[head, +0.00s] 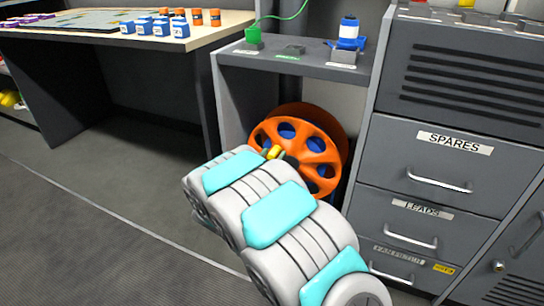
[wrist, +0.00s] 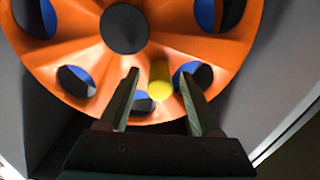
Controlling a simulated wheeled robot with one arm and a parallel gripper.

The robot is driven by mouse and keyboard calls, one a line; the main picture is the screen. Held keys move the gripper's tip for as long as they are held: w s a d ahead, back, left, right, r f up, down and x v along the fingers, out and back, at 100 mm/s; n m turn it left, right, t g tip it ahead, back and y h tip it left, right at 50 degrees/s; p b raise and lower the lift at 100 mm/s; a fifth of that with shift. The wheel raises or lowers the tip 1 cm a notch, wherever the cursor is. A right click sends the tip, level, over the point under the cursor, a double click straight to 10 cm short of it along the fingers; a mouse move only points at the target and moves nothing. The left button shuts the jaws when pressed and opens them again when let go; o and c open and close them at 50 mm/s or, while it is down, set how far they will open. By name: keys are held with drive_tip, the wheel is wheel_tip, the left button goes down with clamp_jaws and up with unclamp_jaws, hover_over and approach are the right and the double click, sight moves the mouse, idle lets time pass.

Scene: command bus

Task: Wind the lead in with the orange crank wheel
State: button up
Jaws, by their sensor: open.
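The orange crank wheel (head: 316,154) stands upright in the recess under the small grey shelf, with blue showing through its round holes. In the wrist view the wheel (wrist: 185,30) fills the upper part, with a dark hub at its centre. A yellow crank knob (wrist: 160,82) sits near the wheel's lower rim. My gripper (wrist: 160,85) is open, with one finger on each side of the knob; I cannot tell whether either finger touches it. In the head view my arm hides the wheel's lower left. A green lead (head: 283,18) rises from a green plug on the shelf.
The grey shelf (head: 320,72) holds the green plug (head: 253,36) and a blue-and-white plug (head: 348,32). Grey drawers (head: 440,160) stand close at right, marked SPARES and LEADS. A table (head: 60,33) with blue and orange bottles is at left. Floor at lower left is clear.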

drive_tip(key=shift+c, duration=0.3)
clamp_jaws()
idle(1.1)
